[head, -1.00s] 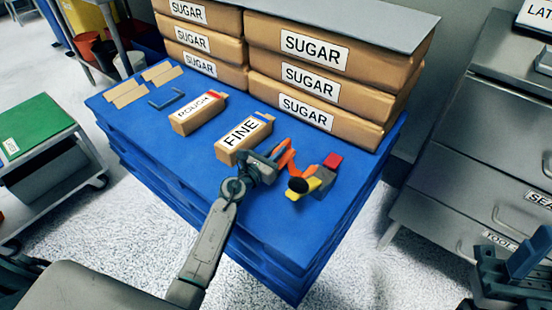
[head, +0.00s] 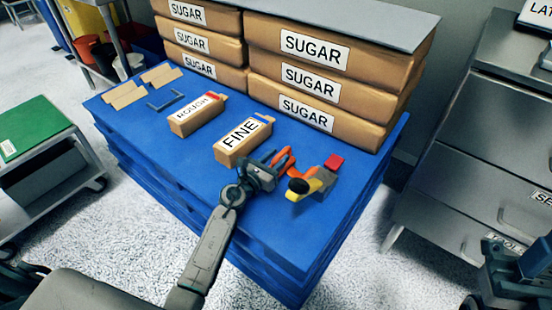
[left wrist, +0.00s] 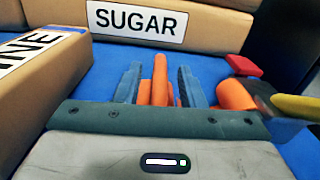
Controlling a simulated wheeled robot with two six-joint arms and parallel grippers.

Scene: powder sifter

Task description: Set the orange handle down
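My left gripper (head: 270,162) is over the front right of the blue platform. In the left wrist view its two blue-grey fingers (left wrist: 159,85) stand on either side of the orange handle (left wrist: 160,80), whose wider lower part fills the gap, so it looks shut on it. The handle also shows in the head view (head: 285,158), low over the platform; I cannot tell whether it touches. Beside it on the right lies a yellow, orange and dark tool (head: 303,186), partly in front of a grey block. My right gripper (head: 515,268) is at the lower right edge, partly cut off.
A box marked FINE (head: 240,142) and a box marked ROUGH (head: 194,115) stand left of the handle. Sugar bags (head: 310,78) are stacked behind. A red block (head: 334,162) lies to the right. The platform's front left (head: 170,160) is clear.

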